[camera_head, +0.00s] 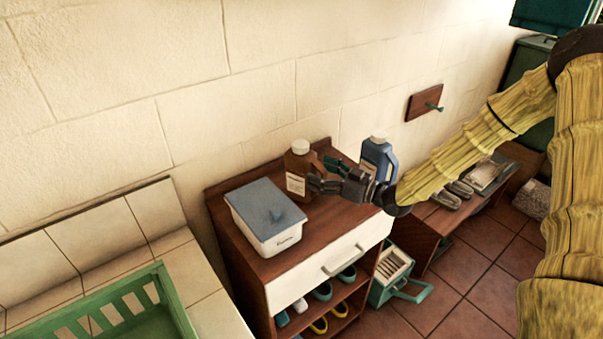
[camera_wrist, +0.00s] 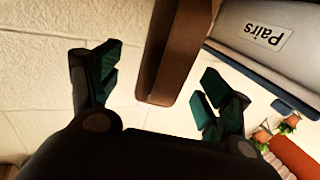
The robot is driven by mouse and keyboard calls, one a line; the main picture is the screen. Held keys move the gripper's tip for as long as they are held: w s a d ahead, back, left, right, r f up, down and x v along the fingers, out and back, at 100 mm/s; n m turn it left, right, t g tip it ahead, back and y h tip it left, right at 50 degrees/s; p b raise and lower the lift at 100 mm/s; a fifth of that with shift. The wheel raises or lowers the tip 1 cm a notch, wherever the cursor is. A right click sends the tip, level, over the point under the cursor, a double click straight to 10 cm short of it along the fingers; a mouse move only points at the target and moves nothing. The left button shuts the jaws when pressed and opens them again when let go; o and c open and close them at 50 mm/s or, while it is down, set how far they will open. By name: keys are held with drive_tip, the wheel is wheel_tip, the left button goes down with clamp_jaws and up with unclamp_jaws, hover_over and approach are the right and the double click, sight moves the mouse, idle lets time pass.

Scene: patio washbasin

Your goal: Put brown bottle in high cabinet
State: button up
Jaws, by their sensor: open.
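The brown bottle (camera_head: 298,172), with a white cap and pale label, stands upright at the back of the wooden cabinet top (camera_head: 340,207). My gripper (camera_head: 325,174) is open at its right side, fingers level and close to it. Contact cannot be told. In the wrist view the two teal-tipped fingers of my gripper (camera_wrist: 165,85) are apart, with a brown shape (camera_wrist: 165,60) between them that may be the bottle. A teal wall-high unit (camera_head: 555,14) is cut off at the upper right; whether it is the high cabinet cannot be told.
A white box with a grey-blue lid (camera_head: 268,220) stands left of the bottle; its label shows in the wrist view (camera_wrist: 264,30). A blue jug (camera_head: 376,157) stands just behind my gripper. A wall hook board (camera_head: 425,102) hangs to the right. Shoes fill the lower shelves.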

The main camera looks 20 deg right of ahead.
sight(314, 170)
drive_tip(key=shift+w+a+r+p, duration=0.25)
drive_tip(key=shift+w+a+p, duration=0.05)
drive_tip(key=shift+a+p, duration=0.15)
drive_tip(key=shift+p+x, duration=1)
drive_tip(key=shift+x, duration=1.05)
drive_tip(key=shift+s+a+f, duration=0.1)
drive_tip(key=shift+f, duration=0.05)
drive_tip(key=shift+c, duration=0.4)
clamp_jaws()
